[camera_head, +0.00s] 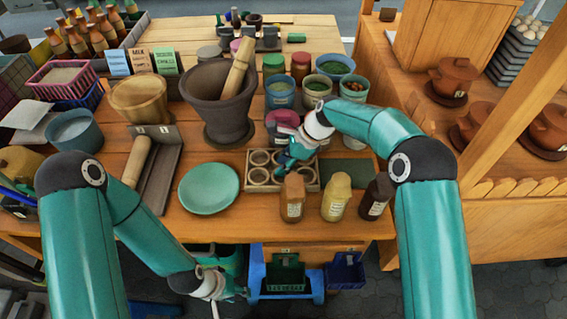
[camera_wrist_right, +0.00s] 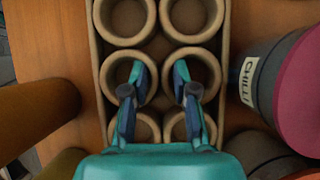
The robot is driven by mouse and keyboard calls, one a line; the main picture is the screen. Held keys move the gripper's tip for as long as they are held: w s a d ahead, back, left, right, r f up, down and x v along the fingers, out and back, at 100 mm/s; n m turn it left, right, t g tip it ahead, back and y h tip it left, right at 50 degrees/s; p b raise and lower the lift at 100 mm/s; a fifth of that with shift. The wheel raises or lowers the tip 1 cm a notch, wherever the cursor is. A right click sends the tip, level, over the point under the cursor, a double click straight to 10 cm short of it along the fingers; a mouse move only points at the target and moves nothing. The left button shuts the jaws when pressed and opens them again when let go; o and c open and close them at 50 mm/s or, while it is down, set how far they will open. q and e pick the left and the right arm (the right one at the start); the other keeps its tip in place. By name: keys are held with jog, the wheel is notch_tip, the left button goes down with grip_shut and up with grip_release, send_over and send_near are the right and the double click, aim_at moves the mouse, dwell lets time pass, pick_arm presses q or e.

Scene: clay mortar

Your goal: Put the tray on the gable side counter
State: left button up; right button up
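A tan tray (camera_head: 266,187) with round ring-shaped holes lies on the wooden table, near its front edge, in the head view. It fills the middle of the right wrist view (camera_wrist_right: 101,95), with two columns of rings. My right gripper (camera_head: 288,160) is over the tray and hides part of it. In the wrist view its two fingers (camera_wrist_right: 158,85) are apart, over rings on either side of the centre divider; contact cannot be told. My left gripper (camera_head: 228,290) hangs low in front of the table edge, its fingers unclear. A wooden counter (camera_head: 510,217) stands at the right.
Three jars (camera_head: 292,199) stand in front of and right of the tray. A green plate (camera_head: 209,188) is to its left, a dark mortar (camera_head: 212,100) with pestle behind left. Pots of herbs (camera_head: 280,92) crowd behind. Brown lidded pots (camera_head: 453,77) stand on the right counter.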

jog(key=shift+o, duration=0.6)
jog(key=shift+r, duration=0.15)
